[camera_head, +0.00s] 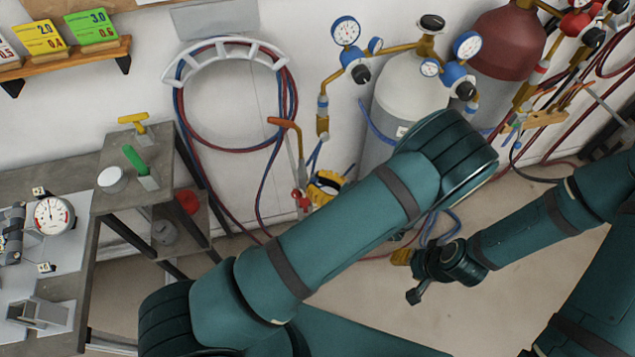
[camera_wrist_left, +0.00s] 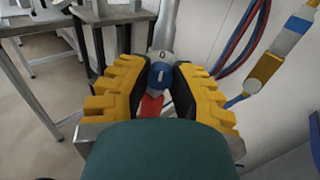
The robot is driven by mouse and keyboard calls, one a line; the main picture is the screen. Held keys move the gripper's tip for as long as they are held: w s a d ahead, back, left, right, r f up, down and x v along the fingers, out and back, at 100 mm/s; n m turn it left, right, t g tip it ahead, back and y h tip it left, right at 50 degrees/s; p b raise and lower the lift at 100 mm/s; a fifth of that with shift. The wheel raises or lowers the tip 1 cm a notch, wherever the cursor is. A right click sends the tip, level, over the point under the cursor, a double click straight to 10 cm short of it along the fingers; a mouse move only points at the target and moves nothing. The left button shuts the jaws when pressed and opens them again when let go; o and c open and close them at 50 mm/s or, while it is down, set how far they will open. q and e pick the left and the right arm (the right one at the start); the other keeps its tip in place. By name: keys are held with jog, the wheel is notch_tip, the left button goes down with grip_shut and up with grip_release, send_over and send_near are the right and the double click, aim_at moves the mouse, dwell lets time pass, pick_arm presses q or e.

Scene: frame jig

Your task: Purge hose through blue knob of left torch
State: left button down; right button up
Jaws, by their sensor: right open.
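The left torch has an orange-brown tip and a thin grey tube (camera_head: 291,150), and hangs by the wall in the head view. Its red knob (camera_head: 301,197) shows low beside my left gripper (camera_head: 324,184). In the left wrist view the torch's blue knob (camera_wrist_left: 160,75) lies between the open yellow fingers of my left gripper (camera_wrist_left: 160,92), with a narrow gap to the pads. A red part (camera_wrist_left: 152,105) shows just below it. The blue knob cannot be made out in the head view. My right gripper (camera_head: 411,276) is open, low over the floor, apart from the torch.
A hose rack (camera_head: 224,48) with red and blue hoses (camera_head: 180,110) hangs left of the torch. A grey cylinder (camera_head: 410,85) with gauges and a dark red cylinder (camera_head: 510,42) stand right. A workbench (camera_head: 120,165) with a gauge (camera_head: 52,215) is at left.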

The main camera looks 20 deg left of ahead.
jog(key=shift+f, duration=0.1)
dwell(0.3)
pick_arm(q)
jog(key=n+b, duration=0.1)
jog(key=n, duration=0.2)
jog(key=n+b, duration=0.2)
jog(key=n, duration=0.1)
jog(key=shift+s+f+n, duration=0.1)
jog(key=shift+n, duration=0.2)
jog(key=n+b, duration=0.2)
jog(key=n, duration=0.2)
jog(key=shift+n+b, duration=0.6)
jog(key=shift+n, duration=0.9)
pick_arm(e)
notch_tip(320, 180, down, 6)
jog(key=s, duration=0.2)
jog(key=shift+a+g, duration=0.25)
jog(key=shift+g, duration=0.05)
pick_arm(q)
jog(key=c, duration=0.7)
grip_release()
jog(key=shift+c, duration=0.2)
